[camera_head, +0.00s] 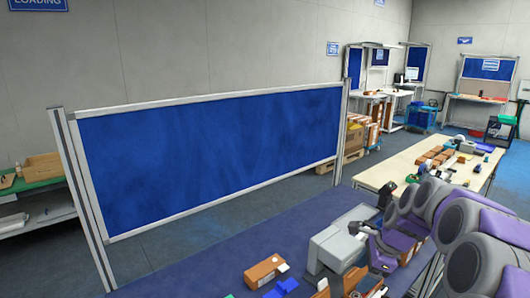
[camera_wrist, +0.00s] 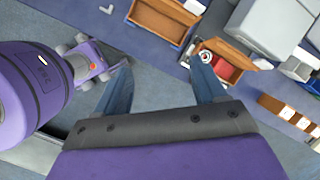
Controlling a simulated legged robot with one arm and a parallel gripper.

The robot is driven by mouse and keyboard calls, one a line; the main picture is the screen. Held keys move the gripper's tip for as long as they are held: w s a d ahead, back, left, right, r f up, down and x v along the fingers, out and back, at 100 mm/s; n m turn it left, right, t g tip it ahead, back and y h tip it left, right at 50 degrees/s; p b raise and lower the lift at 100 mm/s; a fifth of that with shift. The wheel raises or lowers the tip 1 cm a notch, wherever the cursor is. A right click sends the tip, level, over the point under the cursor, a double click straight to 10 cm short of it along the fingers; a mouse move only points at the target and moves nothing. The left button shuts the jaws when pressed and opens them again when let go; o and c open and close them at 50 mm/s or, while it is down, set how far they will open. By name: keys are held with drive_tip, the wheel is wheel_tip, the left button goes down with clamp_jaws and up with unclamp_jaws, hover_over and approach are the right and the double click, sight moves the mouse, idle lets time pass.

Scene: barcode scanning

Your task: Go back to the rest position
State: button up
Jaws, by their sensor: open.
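My gripper (camera_wrist: 160,62) shows in the wrist view with its two dark blue fingers spread wide apart. Nothing is between the fingers; only grey-blue floor and table edge show behind them. In the head view my grey and purple arm reaches in from the right, and its dark gripper end (camera_head: 378,246) is over the table's right part, near the grey machine. Its fingers are too small to make out clearly there.
A grey machine (camera_head: 335,248), a brown box (camera_head: 264,271) and small items stand on the dark blue table (camera_head: 205,277). The wrist view shows open brown boxes (camera_wrist: 163,24). A blue panel (camera_head: 215,150) stands behind the table. A cream table (camera_head: 385,174) is at right.

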drive_tip(key=s+a+r+n+g, duration=0.1)
drive_tip(key=s+a+r+n, duration=0.1)
drive_tip(key=s+a+n, duration=0.5)
drive_tip(key=s+a+f+n+g+h, duration=0.1)
drive_tip(key=s+n, duration=0.6)
drive_tip(key=s, duration=0.8)
drive_tip(key=s+a+f+n+g+h, duration=0.1)
drive_tip(key=s+a+n, duration=0.3)
drive_tip(key=s, duration=1)
drive_tip(key=n+h, duration=0.1)
drive_tip(key=n, duration=0.1)
drive_tip(key=shift+s+a+f+n+g, duration=0.15)
drive_tip(key=shift+s+f+n+g, duration=0.2)
drive_tip(key=shift+f+n+g, duration=0.05)
drive_tip(key=shift+r, duration=0.1)
